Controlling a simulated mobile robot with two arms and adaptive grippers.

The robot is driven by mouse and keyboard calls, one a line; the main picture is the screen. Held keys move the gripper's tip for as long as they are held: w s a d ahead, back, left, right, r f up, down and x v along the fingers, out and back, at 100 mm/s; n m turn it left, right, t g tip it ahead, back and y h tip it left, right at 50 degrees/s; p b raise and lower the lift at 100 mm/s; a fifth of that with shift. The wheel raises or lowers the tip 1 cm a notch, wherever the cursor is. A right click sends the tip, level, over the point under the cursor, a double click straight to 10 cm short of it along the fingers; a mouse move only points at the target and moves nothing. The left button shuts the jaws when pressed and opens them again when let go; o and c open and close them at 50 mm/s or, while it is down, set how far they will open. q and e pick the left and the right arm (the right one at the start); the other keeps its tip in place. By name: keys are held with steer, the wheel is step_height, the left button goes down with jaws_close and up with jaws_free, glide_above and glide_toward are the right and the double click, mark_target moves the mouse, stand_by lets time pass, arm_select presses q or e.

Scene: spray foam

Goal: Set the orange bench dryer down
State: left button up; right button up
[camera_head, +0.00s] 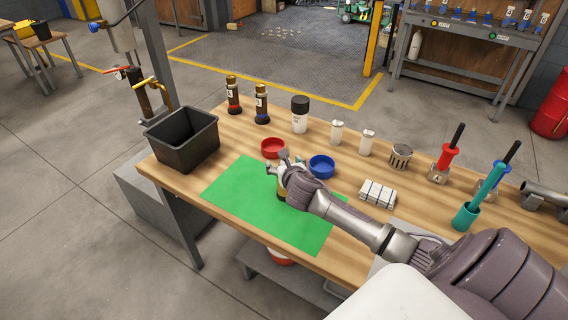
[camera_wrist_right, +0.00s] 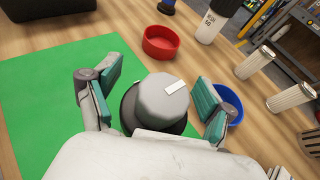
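My right gripper (camera_head: 280,170) is over the green mat (camera_head: 238,190) on the wooden bench. In the wrist view its two teal-padded fingers (camera_wrist_right: 160,95) stand apart on either side of an upright object with a grey round top (camera_wrist_right: 162,100) and dark body. A strip of green shows between the left finger and this object. In the head view only a small yellowish part of it (camera_head: 281,195) shows below the gripper, so I cannot tell whether it is the orange dryer or whether it touches the mat. My left gripper is out of view.
A red dish (camera_head: 273,148) and a blue dish (camera_head: 321,166) stand close behind the gripper. A black bin (camera_head: 182,138) is at the left. The mat's left part is clear.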

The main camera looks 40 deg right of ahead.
steer(key=shift+r, duration=0.1)
steer(key=v, duration=1.2)
stand_by(0.4)
